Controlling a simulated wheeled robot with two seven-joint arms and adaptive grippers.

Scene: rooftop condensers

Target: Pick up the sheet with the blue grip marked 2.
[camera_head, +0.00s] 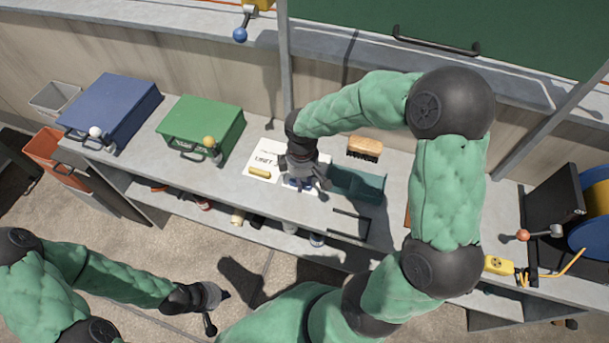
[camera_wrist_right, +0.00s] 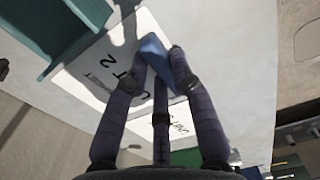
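The sheet marked UNIT 2 (camera_wrist_right: 108,72) is white with black print. Its blue grip (camera_wrist_right: 156,58) lies between the fingertips of my right gripper (camera_wrist_right: 161,60) in the right wrist view. The fingers are close around the grip; I cannot tell whether they press on it. In the head view my right gripper (camera_head: 306,182) points down over this sheet and hides most of it. A second white sheet (camera_head: 262,157) with a yellow grip (camera_head: 259,172) lies just to the left. My left gripper (camera_head: 218,308) is open and empty, low in front of the bench.
A teal tray (camera_head: 358,185) stands right beside the sheets, with a brush (camera_head: 365,148) behind it. A green case (camera_head: 201,126) and a blue case (camera_head: 110,106) stand left on the bench. A yellow device (camera_head: 498,265) and cable reel are at the right.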

